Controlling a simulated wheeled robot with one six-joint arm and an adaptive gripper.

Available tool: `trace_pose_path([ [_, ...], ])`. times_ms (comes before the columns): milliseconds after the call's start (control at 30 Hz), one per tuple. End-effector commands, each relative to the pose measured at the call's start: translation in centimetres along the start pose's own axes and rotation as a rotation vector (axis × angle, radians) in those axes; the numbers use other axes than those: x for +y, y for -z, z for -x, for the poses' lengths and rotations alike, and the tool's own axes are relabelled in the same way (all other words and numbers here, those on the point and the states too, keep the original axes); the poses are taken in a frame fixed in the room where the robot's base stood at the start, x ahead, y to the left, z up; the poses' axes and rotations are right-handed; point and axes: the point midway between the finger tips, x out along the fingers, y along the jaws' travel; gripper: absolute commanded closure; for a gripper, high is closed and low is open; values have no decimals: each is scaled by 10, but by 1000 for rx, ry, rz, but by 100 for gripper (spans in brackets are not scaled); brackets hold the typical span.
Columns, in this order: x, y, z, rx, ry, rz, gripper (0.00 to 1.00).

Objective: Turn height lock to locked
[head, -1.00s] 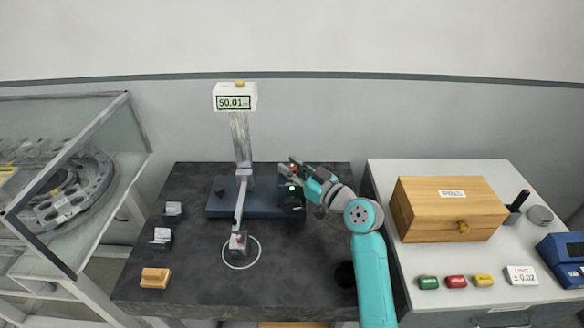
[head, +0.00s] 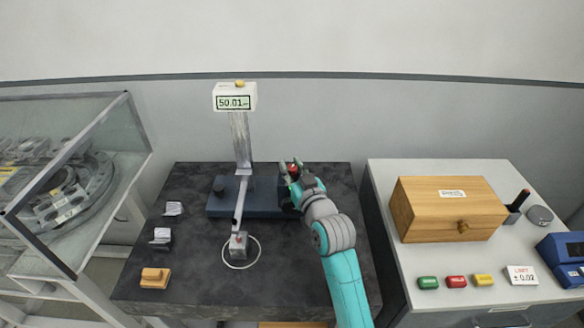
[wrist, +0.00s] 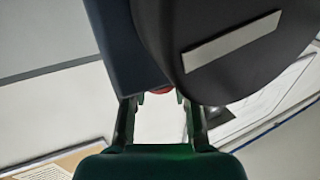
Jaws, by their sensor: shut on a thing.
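The height gauge stands on a dark blue base (head: 228,197) with a grey column (head: 241,140) and a display (head: 234,97) reading 50.01. My gripper (head: 289,172) is at the right end of the base, shut on a small part with red on it (head: 293,169), which seems to be the height lock. In the wrist view a bit of red (wrist: 162,91) shows between the fingertips of my gripper (wrist: 158,103). A large dark disc with a pale stripe (wrist: 228,45) fills the upper right beside the blue slab (wrist: 118,40). The lock's setting cannot be read.
The gauge arm reaches to a small block (head: 238,246) inside a white ring on the dark table (head: 190,280). Blocks stand at the left. A wooden box (head: 440,205) sits on the right-hand bench, and a glass case (head: 75,150) is at far left.

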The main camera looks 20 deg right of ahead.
Motion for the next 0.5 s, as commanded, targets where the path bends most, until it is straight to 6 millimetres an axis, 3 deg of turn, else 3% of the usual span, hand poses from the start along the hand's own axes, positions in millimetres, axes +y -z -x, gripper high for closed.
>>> trace_pose_path([
  [500,-2,0,0,0,-265,2,100],
])
